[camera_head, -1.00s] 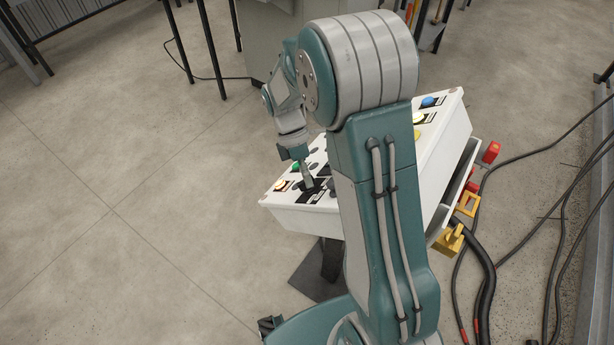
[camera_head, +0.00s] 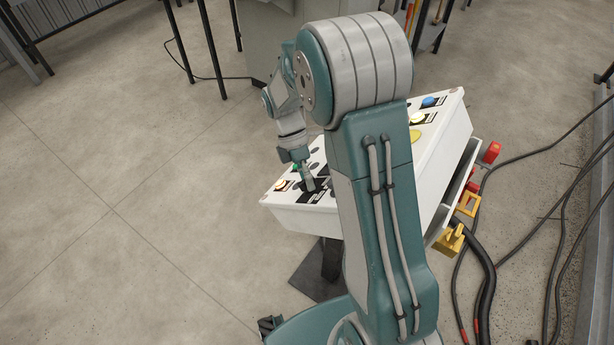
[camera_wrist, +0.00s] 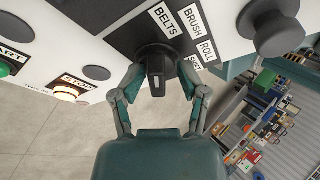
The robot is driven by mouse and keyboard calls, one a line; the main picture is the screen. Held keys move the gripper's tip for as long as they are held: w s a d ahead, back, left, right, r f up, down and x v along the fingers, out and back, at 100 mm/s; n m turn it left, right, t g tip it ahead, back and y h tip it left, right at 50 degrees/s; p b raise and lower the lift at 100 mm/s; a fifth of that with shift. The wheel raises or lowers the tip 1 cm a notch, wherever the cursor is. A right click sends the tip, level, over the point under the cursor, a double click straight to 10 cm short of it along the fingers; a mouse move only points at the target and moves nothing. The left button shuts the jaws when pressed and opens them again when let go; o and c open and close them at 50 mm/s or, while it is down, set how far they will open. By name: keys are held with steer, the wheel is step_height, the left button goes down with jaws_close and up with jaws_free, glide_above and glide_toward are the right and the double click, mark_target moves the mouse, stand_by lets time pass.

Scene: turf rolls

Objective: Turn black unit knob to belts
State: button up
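The black unit knob (camera_wrist: 156,66) sits on a dark plate of the white control panel, with a raised grip bar facing the wrist camera. Labels beside it read BELTS (camera_wrist: 166,22), BRUSH and ROLL; another is partly covered. Which label the knob points to is unclear. My gripper (camera_wrist: 160,74) is open, with one finger on each side of the knob and visible gaps to its grip bar. In the head view my gripper (camera_head: 308,178) is at the near left part of the panel (camera_head: 300,218); the knob is hard to make out there.
A second round dark knob (camera_wrist: 272,30) stands right of the labels. A green START button (camera_wrist: 5,68) and a lit STOP button (camera_wrist: 67,92) are at left. Yellow (camera_head: 450,238) and red (camera_head: 491,152) parts and cables are at the panel's right side.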

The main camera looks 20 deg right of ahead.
steer(key=shift+w+r, duration=0.1)
steer(key=v, duration=1.1)
steer(key=shift+w+r, duration=0.2)
steer(key=shift+r, duration=0.2)
